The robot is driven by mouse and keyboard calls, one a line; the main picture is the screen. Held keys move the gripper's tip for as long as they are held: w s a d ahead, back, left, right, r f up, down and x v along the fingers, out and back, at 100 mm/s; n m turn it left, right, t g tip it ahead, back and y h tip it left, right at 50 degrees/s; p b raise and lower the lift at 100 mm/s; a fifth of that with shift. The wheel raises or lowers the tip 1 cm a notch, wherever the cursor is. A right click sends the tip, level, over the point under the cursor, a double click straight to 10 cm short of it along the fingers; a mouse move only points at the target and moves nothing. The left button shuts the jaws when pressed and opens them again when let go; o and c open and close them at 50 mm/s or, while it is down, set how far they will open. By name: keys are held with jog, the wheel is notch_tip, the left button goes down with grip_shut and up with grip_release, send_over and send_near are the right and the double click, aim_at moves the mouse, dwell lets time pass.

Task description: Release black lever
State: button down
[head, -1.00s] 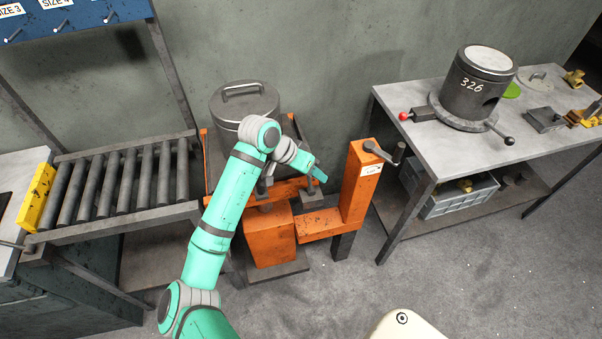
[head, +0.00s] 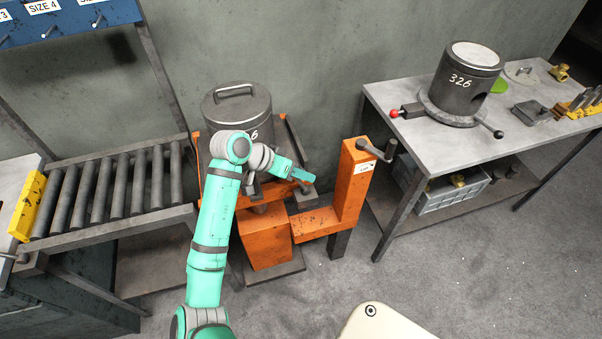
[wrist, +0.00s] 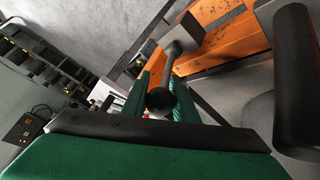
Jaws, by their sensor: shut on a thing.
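A black lever (wrist: 168,72) with a round dark knob (wrist: 160,99) shows in the middle of the wrist view, in front of orange metalwork. My gripper (wrist: 163,88) has its green fingers on either side of the lever near the knob, shut on it. In the head view my arm's end is over the front of the orange stand (head: 265,240), just in front of a dark lidded cylinder (head: 235,108). The fingertips and the held lever are hidden or too small to make out there.
A crank handle (head: 377,152) tops the orange post (head: 352,190) right of my gripper. A dark cylinder marked 326 (head: 465,85), with red-knobbed and black-knobbed levers, stands on the right table (head: 400,130). A roller conveyor (head: 110,195) lies left. A thick dark bar (wrist: 294,75) is close at right in the wrist view.

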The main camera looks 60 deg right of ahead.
jog(key=c, duration=1.4)
grip_release()
jog(key=shift+w+a+r, duration=0.1)
jog(key=shift+w+r, duration=0.1)
jog(key=shift+w, duration=0.05)
jog(key=shift+c, duration=0.2)
jog(key=shift+s, duration=0.1)
jog(key=shift+f, duration=0.1)
jog(key=v, duration=1)
jog(key=shift+a+r, duration=0.25)
